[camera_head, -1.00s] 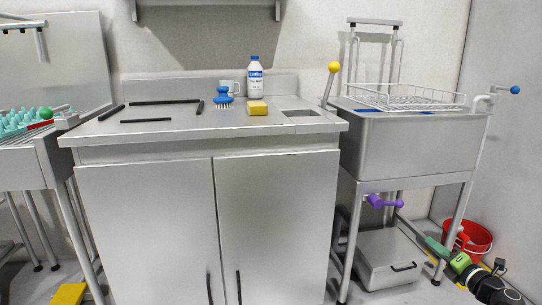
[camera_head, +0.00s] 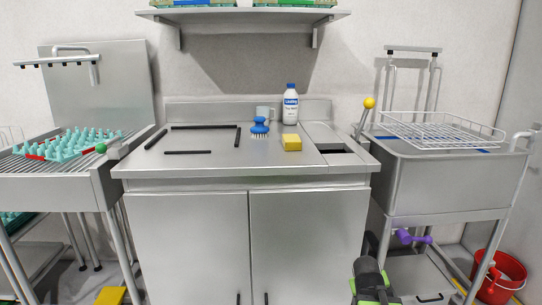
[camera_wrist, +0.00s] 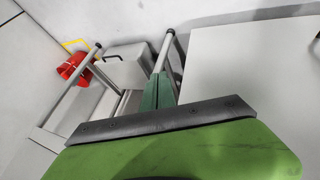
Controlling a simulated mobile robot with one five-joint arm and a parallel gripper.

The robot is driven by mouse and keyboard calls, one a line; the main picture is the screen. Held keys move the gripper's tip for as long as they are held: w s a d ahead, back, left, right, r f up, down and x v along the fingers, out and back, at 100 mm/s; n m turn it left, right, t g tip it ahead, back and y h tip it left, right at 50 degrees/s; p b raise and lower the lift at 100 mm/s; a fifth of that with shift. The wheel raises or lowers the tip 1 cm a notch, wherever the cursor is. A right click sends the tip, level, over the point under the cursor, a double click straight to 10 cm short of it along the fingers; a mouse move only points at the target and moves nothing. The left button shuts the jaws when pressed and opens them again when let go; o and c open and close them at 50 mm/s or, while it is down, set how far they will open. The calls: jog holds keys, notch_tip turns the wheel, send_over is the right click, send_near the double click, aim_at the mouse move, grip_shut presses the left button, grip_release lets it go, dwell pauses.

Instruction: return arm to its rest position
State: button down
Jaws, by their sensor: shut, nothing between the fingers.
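My gripper (camera_wrist: 159,80) shows in the wrist view with its two dark green fingers together and nothing between them. It hangs above the floor in front of the cabinet, with a metal leg behind its tips. In the head view, part of my arm (camera_head: 370,284), black and green, shows at the lower edge in front of the cabinet's right side; the fingers cannot be made out there.
A steel cabinet (camera_head: 190,235) stands close ahead, with a sink stand (camera_head: 440,185) to its right. A red bucket (camera_head: 503,280) is on the floor at right; it also shows in the wrist view (camera_wrist: 72,70). An egg tray (camera_head: 70,143) lies on the left rack.

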jog(key=s+a+r+g+y+p, duration=0.1)
jog(key=s+a+g+y+p, duration=0.15)
jog(key=s+a, duration=0.45)
jog(key=s+a+r+g+y+p, duration=0.1)
jog(key=s+a+g+y+p, duration=0.15)
jog(key=a, duration=0.85)
notch_tip(320, 180, up, 35)
jog(key=p, duration=3.5)
jog(key=shift+h, duration=0.4)
jog(key=shift+w, duration=0.1)
